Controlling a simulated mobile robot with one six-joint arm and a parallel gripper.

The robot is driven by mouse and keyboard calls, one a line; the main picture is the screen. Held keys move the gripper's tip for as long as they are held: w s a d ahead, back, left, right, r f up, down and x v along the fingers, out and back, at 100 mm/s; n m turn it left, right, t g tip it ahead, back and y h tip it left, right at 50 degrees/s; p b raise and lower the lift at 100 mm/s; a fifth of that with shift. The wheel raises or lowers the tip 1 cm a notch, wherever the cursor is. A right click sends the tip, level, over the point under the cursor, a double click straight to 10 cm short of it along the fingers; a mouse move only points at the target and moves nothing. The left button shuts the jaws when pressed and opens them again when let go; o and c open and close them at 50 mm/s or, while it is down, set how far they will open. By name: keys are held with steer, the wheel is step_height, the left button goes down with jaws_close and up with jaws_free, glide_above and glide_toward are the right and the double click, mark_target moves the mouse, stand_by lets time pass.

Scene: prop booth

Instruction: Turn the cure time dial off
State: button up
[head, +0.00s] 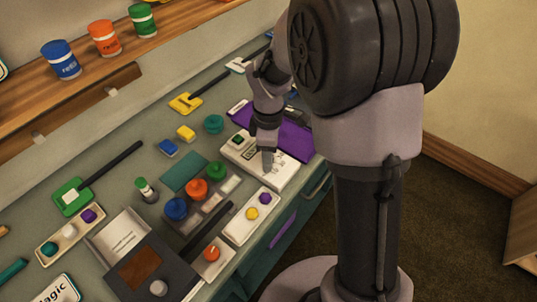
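My gripper (267,162) points down over a white panel box (285,180) on the green bench. Its fingertips are at or just above the box's top face; I cannot tell whether they touch it. The box has a dark green part (238,140) at its left end and small dark markings. My gripper covers part of the box's top, and no dial can be made out there. No cure time label is readable. A dark grey machine (185,272) at the front has a brown window and a pale round knob (158,288). An orange knob (212,254) sits on a small pale plate beside it.
A purple mat (296,141) lies behind the box. Blue (176,209), orange (196,189) and green (216,170) round pieces stand in a grey tray. A white strip (239,228) with yellow and purple pieces lies at the bench's front edge. Paint jars (104,38) stand on the shelf above.

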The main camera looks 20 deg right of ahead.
steer(key=shift+c, duration=0.2)
jaws_close()
steer(key=m+p, duration=0.1)
steer(key=m, duration=0.3)
steer(key=shift+m, duration=0.4)
steer(key=m+p, duration=0.1)
steer(key=m, duration=0.4)
steer(key=shift+m, duration=0.3)
steer(key=m, duration=0.9)
steer(key=shift+b, duration=0.4)
steer(key=shift+m, duration=0.5)
